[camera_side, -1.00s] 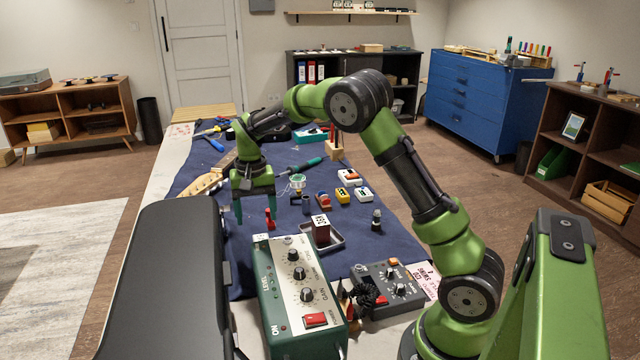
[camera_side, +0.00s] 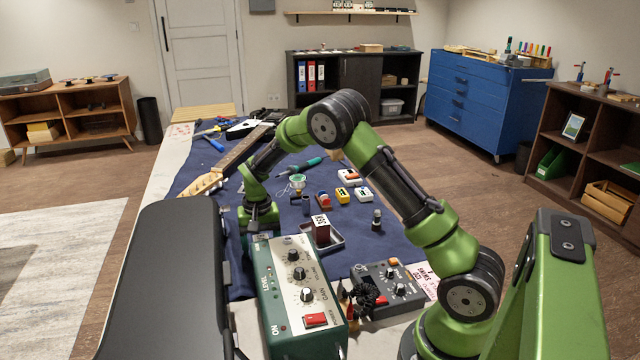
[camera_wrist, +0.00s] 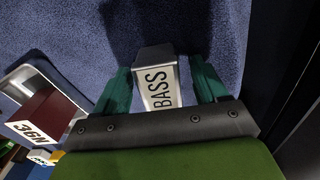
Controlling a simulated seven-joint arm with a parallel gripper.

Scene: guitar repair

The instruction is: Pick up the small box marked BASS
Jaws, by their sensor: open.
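The small box marked BASS (camera_wrist: 155,82) shows in the wrist view, with black letters on a pale face. It lies between the two green fingers of my gripper (camera_wrist: 159,70), with one finger on each side. The fingers are open, and a narrow gap shows at least on the right side; whether the left finger touches is unclear. In the side view my gripper (camera_side: 261,218) is low over the blue mat (camera_side: 345,213), behind the green pedal box (camera_side: 300,285). The BASS box is hidden there.
A dark red box (camera_side: 320,230) stands in a grey metal tray (camera_side: 337,242) right of my gripper; it also shows in the wrist view (camera_wrist: 45,120). A black case (camera_side: 165,280) stands at left. A guitar (camera_side: 235,155) and small boxes (camera_side: 351,175) lie farther back.

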